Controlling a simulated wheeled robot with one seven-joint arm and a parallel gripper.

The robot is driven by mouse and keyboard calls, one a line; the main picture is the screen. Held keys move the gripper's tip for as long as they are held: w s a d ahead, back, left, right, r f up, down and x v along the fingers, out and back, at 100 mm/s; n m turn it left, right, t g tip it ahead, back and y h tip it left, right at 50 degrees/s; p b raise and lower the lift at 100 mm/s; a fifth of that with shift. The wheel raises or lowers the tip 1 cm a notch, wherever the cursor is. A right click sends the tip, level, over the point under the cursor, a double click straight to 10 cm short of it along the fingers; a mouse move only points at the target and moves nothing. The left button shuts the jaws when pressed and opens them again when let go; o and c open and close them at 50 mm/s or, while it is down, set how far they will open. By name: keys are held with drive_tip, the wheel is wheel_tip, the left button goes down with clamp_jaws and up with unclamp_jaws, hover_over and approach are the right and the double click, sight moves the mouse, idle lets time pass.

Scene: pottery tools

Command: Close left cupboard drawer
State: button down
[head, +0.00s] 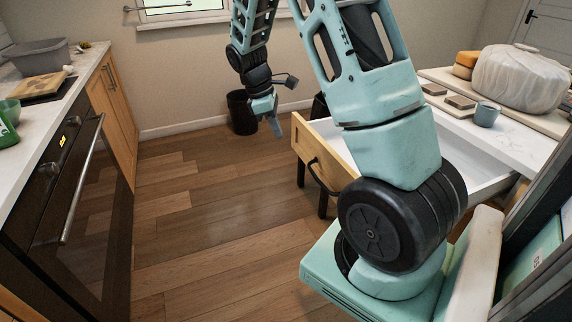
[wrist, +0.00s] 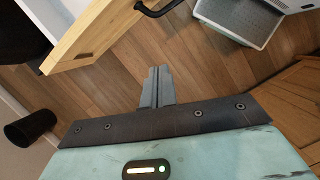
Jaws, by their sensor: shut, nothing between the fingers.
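The drawer with a wooden front (head: 331,150) and a black bar handle (head: 322,178) is pulled out from the white-topped unit at the right in the head view. Part of its white inside (head: 487,184) shows behind my arm. My gripper (head: 279,130) points down over the floor, left of the drawer's far corner and apart from it. In the wrist view the fingers of my gripper (wrist: 157,72) are together with nothing between them. The drawer front (wrist: 95,32) lies at upper left there, its handle (wrist: 158,8) at the top edge. My arm hides much of the drawer.
A dark bin (head: 242,112) stands by the back wall. A counter with an oven (head: 70,170) runs along the left. The wood floor (head: 215,210) between is clear. A wrapped clay block (head: 520,78) and a cup (head: 486,115) rest on the white top.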

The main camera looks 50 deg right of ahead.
drive_tip(key=s+d+f, duration=0.4)
drive_tip(key=s+f, duration=0.1)
drive_tip(key=f, duration=0.4)
drive_tip(key=shift+s+f+p, duration=0.3)
drive_tip(key=shift+f+p, duration=0.05)
drive_tip(key=shift+p, duration=0.05)
drive_tip(key=s+d+p, duration=0.2)
drive_tip(key=s+d, duration=0.4)
drive_tip(key=d, duration=0.6)
drive_tip(key=s+d+p, duration=0.2)
drive_tip(key=s+d, duration=0.5)
drive_tip(key=d, duration=0.4)
drive_tip(key=s+d+p, duration=0.2)
drive_tip(key=s+d, duration=0.4)
drive_tip(key=d, duration=0.6)
drive_tip(key=shift+s+d, duration=0.35)
